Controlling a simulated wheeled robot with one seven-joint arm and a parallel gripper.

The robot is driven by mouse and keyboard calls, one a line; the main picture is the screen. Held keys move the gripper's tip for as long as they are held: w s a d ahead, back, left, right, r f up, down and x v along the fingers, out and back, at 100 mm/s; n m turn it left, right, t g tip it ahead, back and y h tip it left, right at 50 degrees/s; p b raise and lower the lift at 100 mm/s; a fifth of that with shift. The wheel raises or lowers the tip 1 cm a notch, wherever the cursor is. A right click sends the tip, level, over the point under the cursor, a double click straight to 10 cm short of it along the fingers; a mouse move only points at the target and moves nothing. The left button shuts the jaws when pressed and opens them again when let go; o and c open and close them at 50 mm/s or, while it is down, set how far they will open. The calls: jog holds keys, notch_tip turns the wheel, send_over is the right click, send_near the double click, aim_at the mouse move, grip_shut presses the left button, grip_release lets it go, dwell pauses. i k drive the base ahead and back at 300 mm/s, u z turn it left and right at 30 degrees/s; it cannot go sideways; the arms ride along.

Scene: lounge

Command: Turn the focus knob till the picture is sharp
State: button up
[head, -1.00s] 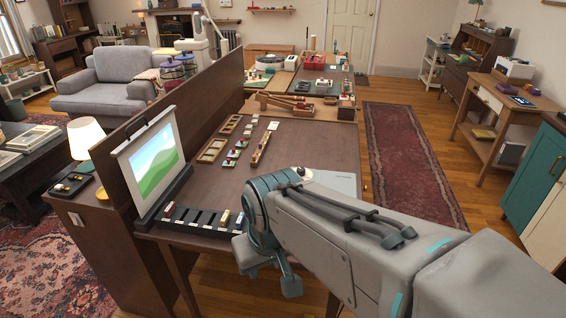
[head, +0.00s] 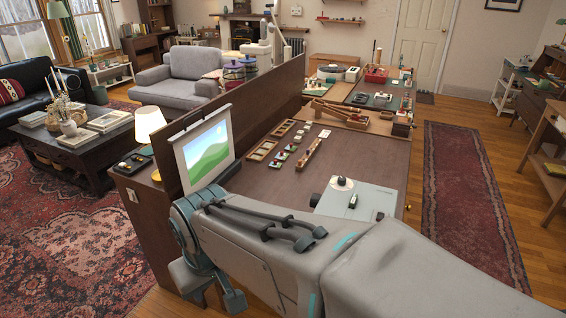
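A hanging screen (head: 207,150) at the left of the desk shows a picture of green hills under a blue sky. The picture is too small here to judge its fine sharpness. A flat pale device (head: 362,203) lies on the desk right of centre, partly behind my arm. It has a round white and dark part (head: 342,183) on top, a small black block (head: 353,201), and a dark knob-like part (head: 315,200) at its left side. I cannot tell which is the focus knob. My gripper (head: 208,291) seems to hang low at the desk's near left edge, apart from the device; its fingers are unclear.
The desk (head: 275,189) has bare room left of the device. Wooden trays (head: 262,150) and small coloured blocks lie farther back. A tall partition (head: 268,118) edges the desk's left side, with a lamp (head: 149,125) beyond it. A red rug (head: 465,200) lies right.

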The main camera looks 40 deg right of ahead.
aim_at(341, 180)
jog(key=i, duration=0.8)
jog(key=z, duration=2.8)
jog(key=i, duration=0.5)
jog(key=u, duration=0.1)
